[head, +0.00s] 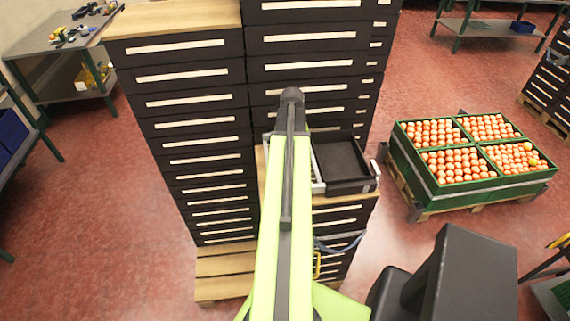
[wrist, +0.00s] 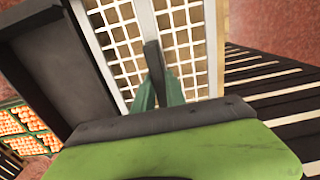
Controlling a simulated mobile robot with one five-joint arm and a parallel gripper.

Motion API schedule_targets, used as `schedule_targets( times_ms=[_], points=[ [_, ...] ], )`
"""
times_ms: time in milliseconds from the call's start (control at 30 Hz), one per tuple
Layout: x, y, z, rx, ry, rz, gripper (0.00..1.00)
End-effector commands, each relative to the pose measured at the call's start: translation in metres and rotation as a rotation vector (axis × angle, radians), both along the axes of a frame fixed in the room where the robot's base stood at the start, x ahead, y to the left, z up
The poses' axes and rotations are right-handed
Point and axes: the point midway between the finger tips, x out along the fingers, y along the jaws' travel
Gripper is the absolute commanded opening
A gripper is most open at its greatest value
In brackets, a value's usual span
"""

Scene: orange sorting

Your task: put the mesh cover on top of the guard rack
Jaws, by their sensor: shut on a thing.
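The mesh cover (wrist: 185,40) is a white grid with a pale frame, seen close up in the wrist view. My gripper (wrist: 157,78) has its fingers against the grid and is shut on it. Wood-coloured surface shows through the grid openings; I cannot tell how far below it lies. In the head view a thin pale edge, likely the cover's, shows beside my arm (head: 318,168), and my arm hides the gripper. I cannot clearly identify the guard rack in either view.
A black tray (head: 341,160) sits right of my arm on a low wooden-topped cabinet (head: 345,205); it also shows in the wrist view (wrist: 50,70). Tall drawer cabinets (head: 190,130) stand behind and left. A green crate of oranges (head: 430,190) stands right, with clear floor between.

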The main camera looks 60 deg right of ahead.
Motion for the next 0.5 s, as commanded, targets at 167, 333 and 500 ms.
schedule_targets(
  times_ms=[167, 333, 500],
  points=[
    [-0.002, -0.001, -0.037, 0.000, 0.000, -0.003, 0.00],
    [0.001, 0.000, -0.036, 0.000, 0.000, 0.002, 0.00],
    [0.002, 0.001, -0.037, 0.000, 0.000, 0.005, 0.00]
  ],
)
